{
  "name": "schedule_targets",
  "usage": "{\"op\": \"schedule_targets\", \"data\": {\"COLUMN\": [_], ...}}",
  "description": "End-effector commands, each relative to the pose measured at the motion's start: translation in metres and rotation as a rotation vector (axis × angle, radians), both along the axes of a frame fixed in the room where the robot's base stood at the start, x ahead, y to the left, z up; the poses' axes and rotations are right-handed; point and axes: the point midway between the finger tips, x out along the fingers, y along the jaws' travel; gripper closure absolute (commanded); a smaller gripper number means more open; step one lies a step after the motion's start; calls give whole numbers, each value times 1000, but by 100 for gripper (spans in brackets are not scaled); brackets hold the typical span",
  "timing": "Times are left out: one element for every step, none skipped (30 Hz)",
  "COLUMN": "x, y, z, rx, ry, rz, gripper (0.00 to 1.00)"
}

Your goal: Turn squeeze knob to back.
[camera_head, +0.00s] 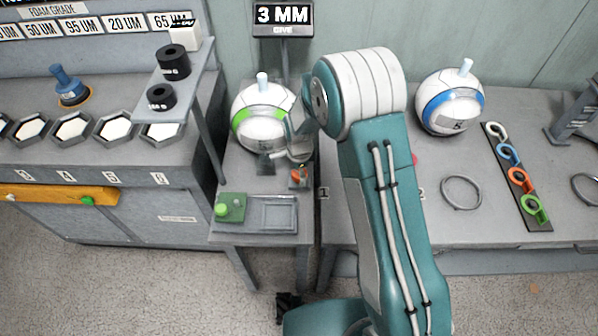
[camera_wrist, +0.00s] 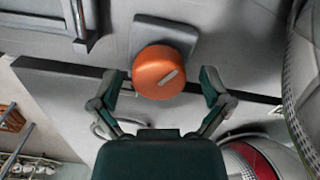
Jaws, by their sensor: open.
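The squeeze knob (camera_wrist: 155,62) is a round orange knob with a short pale line on its face, in the upper middle of the wrist view. The line slants up to the right from near the knob's centre. The knob sits on a grey plate (camera_wrist: 185,32). My gripper (camera_wrist: 163,76) is open, with one finger on each side of the knob and a gap visible on both sides. In the head view a small orange knob (camera_head: 299,176) shows below the green-banded ball (camera_head: 262,117). My arm hides much of the gripper there.
A grey tray (camera_head: 288,229) with a green pad (camera_head: 231,207) lies in front of the knob. A sign reading 3 MM (camera_head: 283,17) stands behind. A blue-banded ball (camera_head: 450,101) and a strip of coloured rings (camera_head: 520,182) are on the right table.

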Motion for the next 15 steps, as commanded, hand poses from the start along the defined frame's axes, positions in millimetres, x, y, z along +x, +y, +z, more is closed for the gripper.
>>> {"op": "schedule_targets", "data": {"x": [0, 0, 0, 0, 0, 0, 0, 0, 0, 0, 0, 0, 0, 1, 1], "y": [0, 0, 0, 0, 0, 0, 0, 0, 0, 0, 0, 0, 0, 0, 0], "z": [0, 0, 0, 0, 0, 0, 0, 0, 0, 0, 0, 0, 0, 0, 0], "rx": [0, 0, 0, 0, 0, 0, 0, 0, 0, 0, 0, 0, 0, 0, 0], "ry": [0, -1, -1, 0, 0, 0, 0, 0, 0, 0, 0, 0, 0, 0, -1], "rz": [0, 0, 0, 0, 0, 0, 0, 0, 0, 0, 0, 0, 0, 0, 0], "gripper": [2, 2, 2, 2, 2, 11, 25, 38, 56, 69, 82, 84, 84, 84, 84]}}
